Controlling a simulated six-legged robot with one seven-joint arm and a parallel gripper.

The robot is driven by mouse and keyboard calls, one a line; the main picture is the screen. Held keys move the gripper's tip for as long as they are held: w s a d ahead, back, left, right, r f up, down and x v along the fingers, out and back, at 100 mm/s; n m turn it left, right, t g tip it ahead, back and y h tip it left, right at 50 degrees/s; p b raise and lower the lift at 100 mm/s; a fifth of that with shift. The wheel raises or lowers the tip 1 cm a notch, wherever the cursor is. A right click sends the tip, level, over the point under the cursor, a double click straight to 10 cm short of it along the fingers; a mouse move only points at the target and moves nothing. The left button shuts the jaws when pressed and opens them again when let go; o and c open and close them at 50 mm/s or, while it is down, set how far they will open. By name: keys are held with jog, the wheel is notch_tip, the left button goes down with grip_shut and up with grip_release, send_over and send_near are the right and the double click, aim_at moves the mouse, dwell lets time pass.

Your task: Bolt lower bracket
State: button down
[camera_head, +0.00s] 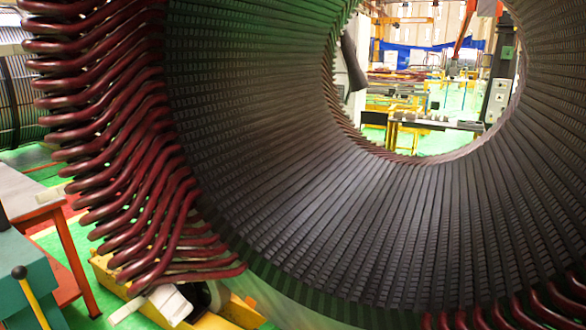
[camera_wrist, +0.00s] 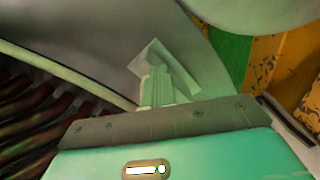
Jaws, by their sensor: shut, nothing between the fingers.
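In the wrist view my gripper (camera_wrist: 158,85) reaches forward from a teal body with a grey bolted plate; its pale fingers are together and hold nothing. A pale angular piece shows around the fingertips, against a smooth grey-green curved surface; I cannot tell whether it is part of the gripper or a bracket. The stator (camera_head: 300,190) fills the head view, a large dark ribbed ring with dark red coil ends (camera_head: 120,130) along its left rim. A lower bracket and its bolts cannot be clearly made out.
A yellow support frame (camera_head: 240,312) lies under the stator's lower left; a white piece (camera_head: 168,303) shows beside it. Worn yellow metal (camera_wrist: 285,65) is at the right of the wrist view. A red-legged bench (camera_head: 25,195) stands at left. Green floor shows between.

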jog(key=shift+w+a+f, duration=0.15)
jog(key=shift+a, duration=0.05)
jog(key=v, duration=0.6)
jog(key=shift+s+d, duration=0.25)
jog(key=shift+d, duration=0.15)
jog(key=shift+w+m, duration=0.2)
jog(key=shift+m, duration=0.1)
